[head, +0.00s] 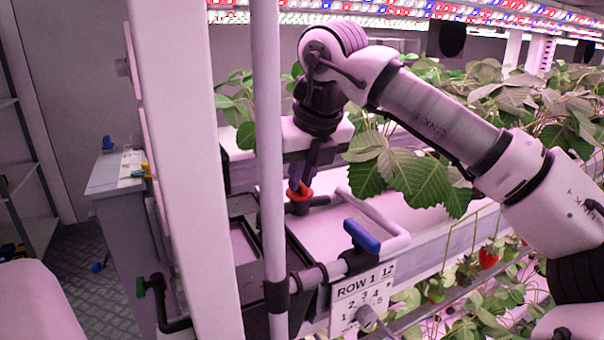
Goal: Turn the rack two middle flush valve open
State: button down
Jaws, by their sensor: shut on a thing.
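A valve with a red-orange handle (300,191) sits on a dark pipe fitting behind the pale vertical pipe, beside the rack's end. My gripper (301,182) points down from above and is shut on this red handle. The fingers hide part of the handle, so its exact angle is hard to tell. No label shows on the red-handled valve.
A thick white post (185,170) and a pale vertical pipe (268,150) stand close left of my gripper. A row sign (360,295) hangs below the blue handle. Strawberry leaves (420,180) fill the rack under my arm. A grey cabinet (118,178) stands at left.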

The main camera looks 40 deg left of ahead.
jog(key=shift+r+n+p, duration=0.1)
jog(key=shift+n+p, duration=0.2)
jog(key=shift+p, duration=0.1)
jog(key=shift+w+r+n+g+p, duration=0.1)
jog(key=shift+n+g+p, duration=0.2)
jog(key=shift+n+p, duration=0.25)
jog(key=n+g+p, duration=0.1)
jog(key=n+p, duration=0.2)
jog(key=shift+w+y, duration=0.15)
jog(key=shift+y, duration=0.15)
jog(key=n+g+p, duration=0.1)
jog(key=n+p, duration=0.1)
jog(key=n, duration=0.1)
jog(key=n+g+p, duration=0.1)
jog(key=n+p, duration=0.2)
jog(key=shift+w+a+n+g+h, duration=0.1)
jog(key=shift+w+n+g+h, duration=0.1)
jog(key=shift+n+g+h, duration=0.15)
jog(key=n+g+h+p, duration=0.1)
jog(key=n+p, duration=0.1)
jog(key=n, duration=0.1)
jog(key=shift+w+a, duration=0.1)
jog(key=shift+n+g+h+p, duration=0.25)
jog(key=shift+n+h+p, duration=0.4)
jog(key=shift+n, duration=1.05)
jog(key=shift+w, duration=0.1)
